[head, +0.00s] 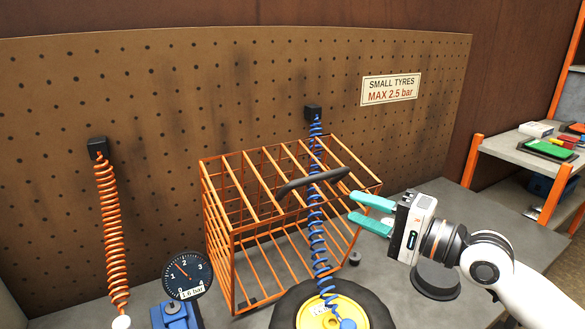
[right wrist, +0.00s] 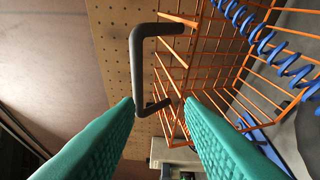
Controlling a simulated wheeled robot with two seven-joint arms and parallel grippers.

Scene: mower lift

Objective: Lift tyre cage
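An orange wire tyre cage (head: 232,240) stands on the bench in front of the pegboard. Its dark grey handle (head: 313,181) is on its top front, and the handle also shows in the right wrist view (right wrist: 138,62). My right gripper (head: 352,207) has green fingers and is open and empty, just right of the handle. In the right wrist view the handle lies beyond the parted fingertips, not between them as far as I can tell. A tyre with a yellow rim (head: 318,312) lies on the bench at the cage's front. My left gripper is not in view.
A blue coiled hose (head: 317,225) hangs by the cage down to the yellow rim. An orange coiled hose (head: 109,225) hangs at the left. A pressure gauge (head: 187,275) stands front left. A shelf (head: 530,150) with small items is at the right.

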